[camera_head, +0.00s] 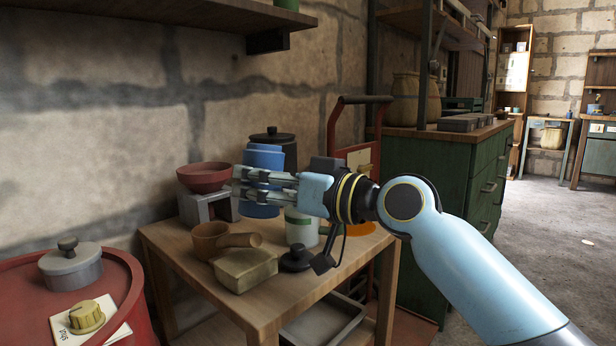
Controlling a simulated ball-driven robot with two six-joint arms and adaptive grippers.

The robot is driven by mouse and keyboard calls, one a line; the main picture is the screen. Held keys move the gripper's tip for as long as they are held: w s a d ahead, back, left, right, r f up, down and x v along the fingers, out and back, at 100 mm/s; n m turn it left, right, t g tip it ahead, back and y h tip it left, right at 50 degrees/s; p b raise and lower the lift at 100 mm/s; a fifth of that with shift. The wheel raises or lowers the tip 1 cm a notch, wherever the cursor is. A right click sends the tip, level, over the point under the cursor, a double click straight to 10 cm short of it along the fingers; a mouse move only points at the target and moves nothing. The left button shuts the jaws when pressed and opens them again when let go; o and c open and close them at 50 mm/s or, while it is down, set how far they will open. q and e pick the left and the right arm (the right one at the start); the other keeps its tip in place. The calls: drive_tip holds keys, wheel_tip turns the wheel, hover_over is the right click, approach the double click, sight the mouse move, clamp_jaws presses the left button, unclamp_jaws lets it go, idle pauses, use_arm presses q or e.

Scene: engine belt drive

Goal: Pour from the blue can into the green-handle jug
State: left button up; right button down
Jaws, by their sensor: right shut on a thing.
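The blue can (262,158) is upright over the back part of the small wooden table. My right gripper (245,184) reaches in from the right and is shut on its side; the fingers cover its middle. I cannot tell whether the can's base touches the table. A pale container with a green band (301,230), seemingly the green-handle jug, stands on the table just right of and nearer than the can. My left gripper is out of view.
On the table (262,311) are a brown pan (210,240), a yellowish block (245,270), a black lid-like piece (296,259) and a red bowl (204,177) on a grey stand. A dark lidded pot (273,139) stands behind the can. A red drum (128,290) is at left.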

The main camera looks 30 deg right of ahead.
drive_tip(key=shift+d+m, duration=0.2)
drive_tip(key=shift+m, duration=0.2)
drive_tip(key=shift+f, duration=0.15)
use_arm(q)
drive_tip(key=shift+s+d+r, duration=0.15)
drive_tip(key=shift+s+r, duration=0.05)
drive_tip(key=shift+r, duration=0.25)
use_arm(e)
drive_tip(key=shift+w+d+m, duration=0.1)
drive_tip(key=shift+m, duration=0.3)
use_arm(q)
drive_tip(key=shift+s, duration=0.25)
use_arm(e)
drive_tip(key=shift+f, duration=0.1)
use_arm(q)
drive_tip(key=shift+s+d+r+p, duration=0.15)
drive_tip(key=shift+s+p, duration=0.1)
drive_tip(key=shift+p, duration=0.35)
use_arm(e)
drive_tip(key=shift+w+d+f+m, duration=0.25)
drive_tip(key=shift+d+f+m, duration=0.2)
drive_tip(key=shift+m, duration=0.45)
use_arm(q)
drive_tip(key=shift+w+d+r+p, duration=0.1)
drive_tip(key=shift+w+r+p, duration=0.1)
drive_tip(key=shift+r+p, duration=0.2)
use_arm(e)
drive_tip(key=shift+d+r, duration=0.1)
drive_tip(key=shift+r, duration=0.25)
drive_tip(key=shift+m, duration=0.3)
